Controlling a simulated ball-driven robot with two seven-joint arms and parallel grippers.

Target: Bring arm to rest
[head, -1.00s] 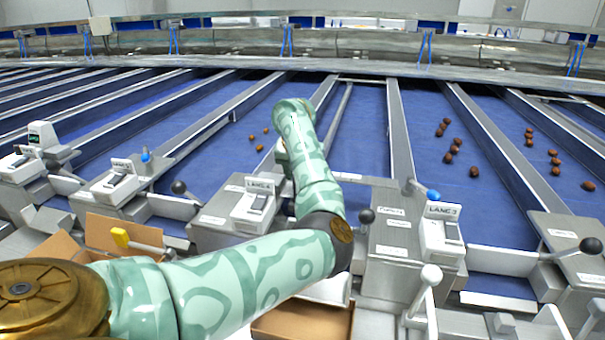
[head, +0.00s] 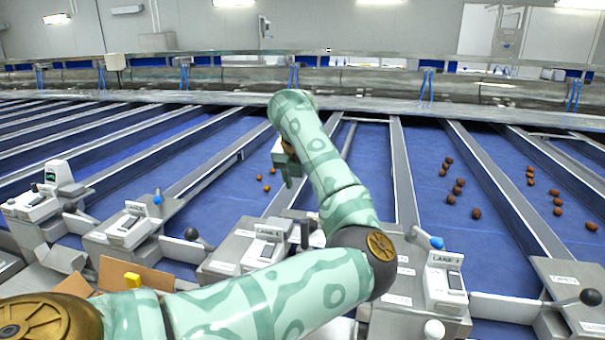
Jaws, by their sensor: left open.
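My left arm (head: 250,298), green-patterned, comes in from the lower left, bends at a dark elbow with a brass cap, and reaches up over the lanes. My left gripper (head: 289,178) hangs below the far end of that arm, partly hidden by the arm links. My right gripper is out of view.
Blue belts (head: 365,170) run between metal dividers. Several dark dates (head: 459,186) lie to the right, and a few orange ones (head: 266,188) lie left of my gripper. Control boxes with levers (head: 445,280) line the front. A cardboard box (head: 150,278) sits lower left.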

